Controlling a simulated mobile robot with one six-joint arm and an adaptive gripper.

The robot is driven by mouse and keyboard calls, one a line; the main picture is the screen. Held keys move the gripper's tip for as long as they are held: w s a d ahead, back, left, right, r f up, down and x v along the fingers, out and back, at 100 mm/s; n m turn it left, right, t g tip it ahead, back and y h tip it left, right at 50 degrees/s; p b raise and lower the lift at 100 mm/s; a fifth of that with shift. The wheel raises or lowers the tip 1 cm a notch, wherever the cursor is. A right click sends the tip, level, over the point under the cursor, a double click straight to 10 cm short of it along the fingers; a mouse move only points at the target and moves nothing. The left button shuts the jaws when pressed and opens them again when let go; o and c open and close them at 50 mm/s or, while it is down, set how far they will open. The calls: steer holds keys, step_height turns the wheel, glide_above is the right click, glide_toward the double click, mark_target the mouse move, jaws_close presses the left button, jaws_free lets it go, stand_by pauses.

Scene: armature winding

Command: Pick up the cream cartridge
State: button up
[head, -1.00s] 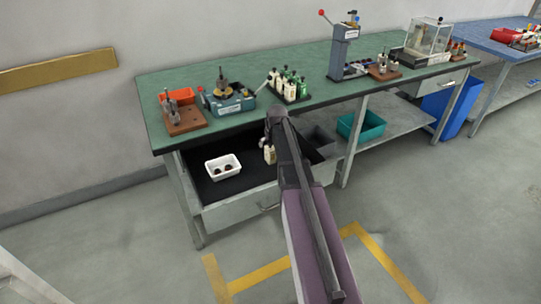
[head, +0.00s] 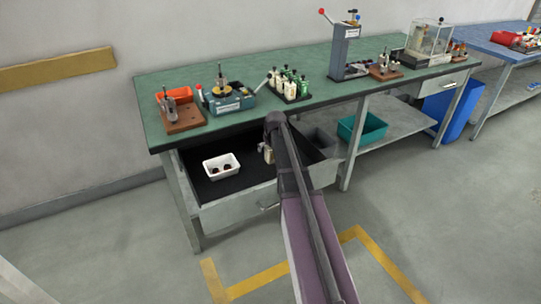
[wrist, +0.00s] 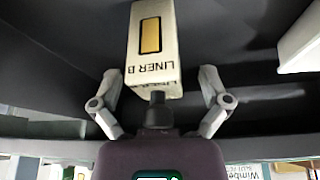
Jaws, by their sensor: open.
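The cream cartridge (wrist: 152,45), marked LINER B with a yellow panel, shows in the wrist view with its dark nozzle (wrist: 157,112) towards my palm. In the head view the cream cartridge (head: 268,155) stands in the open drawer, partly hidden by my arm. My gripper (wrist: 158,84) is open, with one finger on each side of the cartridge's nozzle end. Gaps show between the fingers and the cartridge. In the head view my arm hides most of the gripper.
The green bench top (head: 240,73) overhangs the back of the drawer. A rack of cream and green bottles (head: 289,87) stands on it. A teal bin (head: 364,130) sits on the lower shelf.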

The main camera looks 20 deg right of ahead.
stand_by(0.3)
steer(key=shift+d, duration=0.1)
jaws_close()
steer(key=shift+r, duration=0.1)
step_height(320, 180, up, 10)
steer(key=p, duration=1)
stand_by(0.8)
